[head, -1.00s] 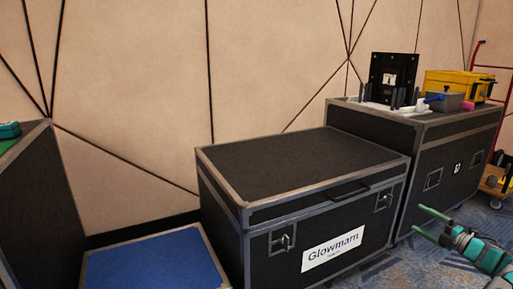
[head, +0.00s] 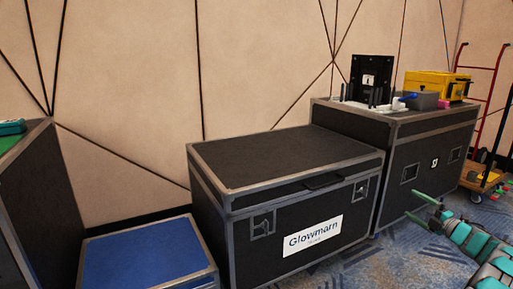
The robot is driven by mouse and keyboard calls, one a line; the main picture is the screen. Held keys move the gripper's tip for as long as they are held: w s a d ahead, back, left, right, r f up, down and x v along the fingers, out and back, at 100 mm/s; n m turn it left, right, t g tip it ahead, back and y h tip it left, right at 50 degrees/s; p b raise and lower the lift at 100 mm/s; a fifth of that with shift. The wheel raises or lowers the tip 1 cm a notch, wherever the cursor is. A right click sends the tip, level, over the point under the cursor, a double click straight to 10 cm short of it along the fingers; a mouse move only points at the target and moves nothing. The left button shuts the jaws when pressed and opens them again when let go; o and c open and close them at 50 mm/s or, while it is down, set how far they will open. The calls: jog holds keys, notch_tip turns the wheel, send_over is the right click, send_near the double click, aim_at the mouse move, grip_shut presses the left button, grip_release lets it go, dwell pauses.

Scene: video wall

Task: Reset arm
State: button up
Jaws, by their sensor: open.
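My gripper (head: 418,208) is at the lower right of the head view. Its two green fingers are spread apart with nothing between them. It is over the patterned carpet, in front of the right-hand black case, and does not appear to touch it. My teal and grey arm runs from it to the lower right corner.
A closed black case (head: 290,160) labelled Glowmarn stands in the middle. The right-hand case (head: 425,150) carries a black panel (head: 371,78), a yellow toolbox (head: 437,84) and a grey bin (head: 421,100). A blue-topped box (head: 145,255) is lower left. A red hand truck (head: 484,90) stands far right.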

jog(key=w+a+r+m+h+p, duration=0.1)
jog(key=w+a+r+m+h, duration=0.25)
jog(key=r, duration=0.45)
jog(key=w+a+r+m+h+p, duration=0.2)
jog(key=w+r+m+h, duration=0.15)
jog(key=r, duration=0.35)
jog(key=s+a+r+m+g+h+p, duration=0.2)
jog(key=s+a+r+m+g+h, duration=0.15)
jog(key=a+m, duration=0.5)
jog(key=s+a+f+m+g+y+p, duration=0.1)
jog(key=s+a+g, duration=0.4)
jog(key=s+a, duration=0.6)
jog(key=s+a+f+m+g+y+p, duration=0.2)
jog(key=s+a, duration=1)
jog(key=s, duration=1.4)
jog(key=s+a+f+m+g+y+p, duration=0.2)
jog(key=s+a+f+g, duration=0.3)
jog(key=s, duration=1.3)
jog(key=a+g, duration=0.3)
jog(key=a, duration=0.4)
jog(key=shift+s+g, duration=0.15)
jog(key=shift+g, duration=0.2)
jog(key=shift+m, duration=0.25)
